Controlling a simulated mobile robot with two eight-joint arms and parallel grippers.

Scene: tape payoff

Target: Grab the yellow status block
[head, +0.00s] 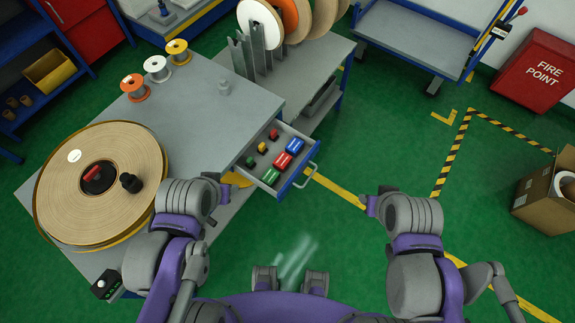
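My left gripper (218,185) is left of and nearer than the drawer, by the bench edge. Its fingers look apart with nothing between them. My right gripper (376,197) is to the right of the drawer over the floor, also apart and empty. Neither gripper touches the block.
Larger green (270,176), red (282,160) and blue (295,145) blocks share the drawer. A big tape reel (140,150) fills the bench's left part. Small spools (157,68) stand behind. Green floor is free right of the drawer; a cardboard box (540,205) stands far right.

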